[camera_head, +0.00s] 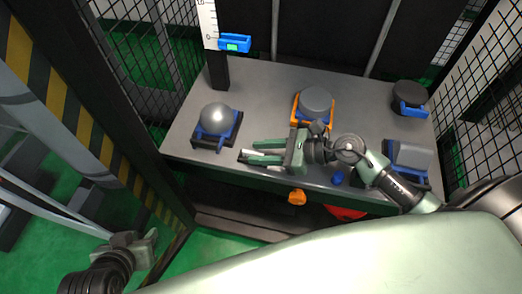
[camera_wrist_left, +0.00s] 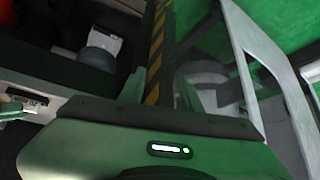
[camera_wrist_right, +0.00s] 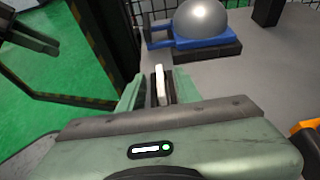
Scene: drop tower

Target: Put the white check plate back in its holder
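The white check plate (camera_wrist_right: 160,84) shows edge-on as a thin upright strip between my right fingers in the right wrist view. Dark parts flank it closely; I cannot tell whether they are its holder. In the head view a pale strip with a dark base (camera_head: 246,154) shows by the fingertips near the table's front edge. My right gripper (camera_head: 262,151) points left there, its fingers apart on both sides of the plate, with no clear contact. My left gripper (camera_head: 147,242) is low at the left, off the table, its fingers apart and empty in the left wrist view (camera_wrist_left: 157,92).
On the grey table (camera_head: 265,95) stand a silver ball on a blue cradle (camera_head: 215,125), a grey block in an orange frame (camera_head: 315,100), a black cylinder (camera_head: 410,95) and a grey block on blue (camera_head: 408,155). A scale post (camera_head: 208,22) and mesh fencing stand behind.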

